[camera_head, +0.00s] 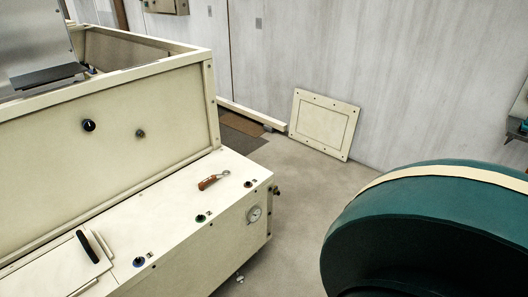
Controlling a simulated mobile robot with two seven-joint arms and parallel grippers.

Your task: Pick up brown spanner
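The brown spanner (213,180) lies on the flat cream top of a low machine housing, toward its far right end. Its handle is brown and its grey metal head points up and to the right. Nothing touches it from above. Neither of my grippers shows in the head view.
The cream housing (180,222) carries several knobs and a gauge (254,214) on its end face. A tall cream hopper wall (110,125) rises behind the spanner. A large green rounded body (430,230) fills the lower right. A panel (324,124) leans on the wall; floor between is clear.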

